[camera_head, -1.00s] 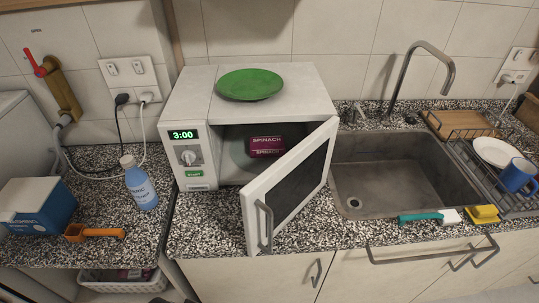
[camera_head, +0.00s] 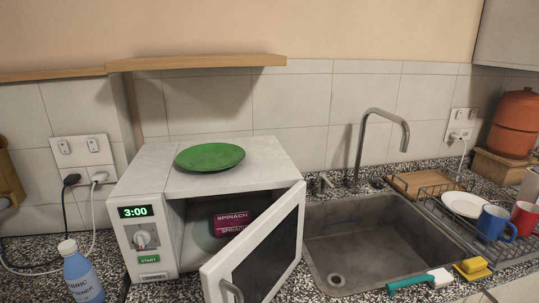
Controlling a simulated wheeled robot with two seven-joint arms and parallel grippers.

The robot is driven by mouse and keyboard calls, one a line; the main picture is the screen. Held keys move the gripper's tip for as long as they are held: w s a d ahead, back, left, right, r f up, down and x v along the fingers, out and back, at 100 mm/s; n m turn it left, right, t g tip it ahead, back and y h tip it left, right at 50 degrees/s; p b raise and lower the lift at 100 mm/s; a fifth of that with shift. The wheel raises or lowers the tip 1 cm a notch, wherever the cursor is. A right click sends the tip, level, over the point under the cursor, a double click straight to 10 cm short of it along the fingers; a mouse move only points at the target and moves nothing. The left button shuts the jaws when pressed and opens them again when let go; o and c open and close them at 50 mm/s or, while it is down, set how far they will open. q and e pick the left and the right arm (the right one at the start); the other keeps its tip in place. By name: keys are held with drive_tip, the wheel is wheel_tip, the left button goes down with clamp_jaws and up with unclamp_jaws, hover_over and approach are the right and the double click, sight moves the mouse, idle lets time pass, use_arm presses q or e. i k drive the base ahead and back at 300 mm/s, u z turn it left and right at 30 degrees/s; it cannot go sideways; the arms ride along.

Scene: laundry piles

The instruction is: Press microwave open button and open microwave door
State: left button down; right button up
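The white microwave (camera_head: 157,187) stands on the speckled counter, left of the sink. Its display reads 3:00, with a dial and a green START button (camera_head: 149,259) below. The microwave door (camera_head: 262,262) is swung open toward the front right, and its handle (camera_head: 231,291) is at the lower edge of the view. A dark red spinach box (camera_head: 231,222) lies inside the microwave. Neither of my grippers is in view.
A green plate (camera_head: 210,157) lies on top of the microwave. A blue and white bottle (camera_head: 80,275) stands at the lower left. The sink (camera_head: 362,240) with its faucet (camera_head: 378,125) is right of the door. A brush (camera_head: 420,281) and yellow sponge (camera_head: 472,268) lie at the front edge.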

sight(254, 267)
drive_tip(key=z, duration=1.45)
drive_tip(key=k, duration=0.85)
drive_tip(key=u, duration=1.3)
drive_tip(key=i, duration=0.5)
